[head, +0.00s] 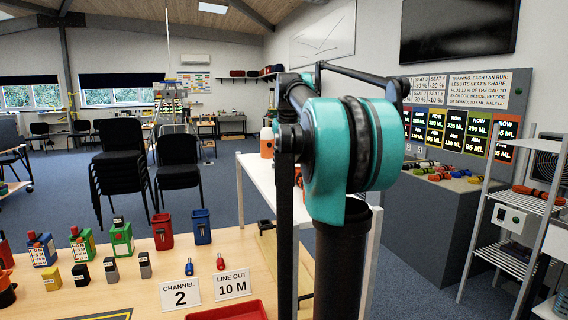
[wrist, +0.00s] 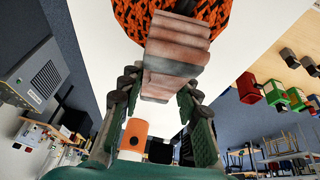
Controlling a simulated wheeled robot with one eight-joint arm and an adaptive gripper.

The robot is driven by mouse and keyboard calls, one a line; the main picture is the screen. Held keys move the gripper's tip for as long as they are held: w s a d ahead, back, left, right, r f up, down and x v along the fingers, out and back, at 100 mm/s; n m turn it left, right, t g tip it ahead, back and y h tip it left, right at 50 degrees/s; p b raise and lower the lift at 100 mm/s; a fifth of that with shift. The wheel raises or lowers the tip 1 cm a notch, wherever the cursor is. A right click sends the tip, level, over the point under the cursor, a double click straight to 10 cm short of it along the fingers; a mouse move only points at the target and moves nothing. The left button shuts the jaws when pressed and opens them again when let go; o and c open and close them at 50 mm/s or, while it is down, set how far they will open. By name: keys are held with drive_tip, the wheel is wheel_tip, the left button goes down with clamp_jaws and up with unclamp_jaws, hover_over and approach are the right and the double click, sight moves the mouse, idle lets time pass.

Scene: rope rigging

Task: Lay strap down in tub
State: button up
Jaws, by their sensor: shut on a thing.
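In the wrist view my gripper (wrist: 158,88) is shut on a folded, ridged pinkish-brown bundle (wrist: 178,50), which looks like the strap. The bundle sits between the green fingers, and its far end meets or overlaps an orange-and-black braided coil (wrist: 130,14) at the top edge. I cannot tell whether they touch. In the head view my arm hides the gripper and the bundle. No tub is clearly identifiable; a red open tray (head: 232,311) is cut off by the bottom edge of the head view.
A wooden table holds a red bin (head: 162,232), a blue bin (head: 201,227), small bottles, and signs reading CHANNEL 2 (head: 180,294) and LINE OUT 10 M (head: 232,286). A white table (head: 257,172) with an orange bottle (head: 267,143) stands behind. A wire shelf (head: 515,205) is at right.

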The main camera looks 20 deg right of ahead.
clamp_jaws()
drive_tip(key=shift+r, duration=0.1)
wheel_tip(320, 180, up, 20)
idle(0.6)
